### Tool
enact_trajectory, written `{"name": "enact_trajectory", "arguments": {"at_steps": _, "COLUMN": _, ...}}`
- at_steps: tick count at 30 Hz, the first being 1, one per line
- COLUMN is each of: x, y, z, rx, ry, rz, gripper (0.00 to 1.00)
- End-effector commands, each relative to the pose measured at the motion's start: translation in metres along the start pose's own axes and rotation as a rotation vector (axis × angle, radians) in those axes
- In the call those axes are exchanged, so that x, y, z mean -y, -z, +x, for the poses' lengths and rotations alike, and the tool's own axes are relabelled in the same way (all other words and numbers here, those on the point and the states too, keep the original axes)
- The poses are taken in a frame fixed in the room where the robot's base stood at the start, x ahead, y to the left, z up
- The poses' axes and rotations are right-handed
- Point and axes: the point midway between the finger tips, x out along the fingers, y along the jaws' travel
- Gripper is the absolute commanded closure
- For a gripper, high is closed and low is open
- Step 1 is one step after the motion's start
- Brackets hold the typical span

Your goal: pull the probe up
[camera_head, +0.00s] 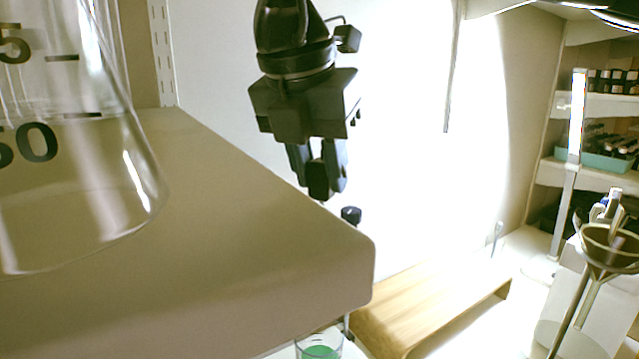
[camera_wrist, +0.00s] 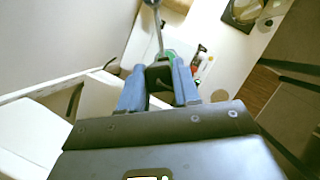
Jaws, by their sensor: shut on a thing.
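My gripper (camera_head: 322,185) hangs fingers-down above and beyond the edge of a shelf in the head view. In the wrist view its two blue-grey fingers (camera_wrist: 157,88) are closed around a dark block (camera_wrist: 158,73), which appears to be the top of the probe. The same dark block (camera_head: 318,183) shows between the fingertips in the head view. The probe's lower part is hidden by the shelf or the fingers. A beaker with green liquid (camera_head: 320,351) stands below the shelf edge. Green (camera_wrist: 170,55) also shows just beyond the fingers in the wrist view.
A thick shelf (camera_head: 250,240) with a large glass flask (camera_head: 75,190) fills the left foreground. A dark knob (camera_head: 351,215) stands just right of and below my gripper. A wooden stand (camera_head: 435,300) is lower right. A funnel (camera_head: 610,245) and racks are far right.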

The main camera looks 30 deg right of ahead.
Motion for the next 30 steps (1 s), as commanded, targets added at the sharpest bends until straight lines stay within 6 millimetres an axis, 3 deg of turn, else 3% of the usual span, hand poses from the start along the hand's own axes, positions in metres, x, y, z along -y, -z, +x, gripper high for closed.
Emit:
{"name": "enact_trajectory", "arguments": {"at_steps": 3, "x": -0.002, "y": -0.003, "z": -0.006, "rx": 0.007, "ry": -0.009, "rz": 0.004, "gripper": 1.00}}
{"name": "enact_trajectory", "arguments": {"at_steps": 4, "x": -0.002, "y": -0.003, "z": -0.006, "rx": 0.007, "ry": -0.009, "rz": 0.004, "gripper": 0.67}}
{"name": "enact_trajectory", "arguments": {"at_steps": 10, "x": -0.002, "y": -0.002, "z": -0.005, "rx": 0.006, "ry": -0.008, "rz": 0.003, "gripper": 0.48}}
{"name": "enact_trajectory", "arguments": {"at_steps": 30, "x": -0.001, "y": 0.001, "z": 0.004, "rx": 0.004, "ry": -0.003, "rz": 0.002, "gripper": 0.47}}
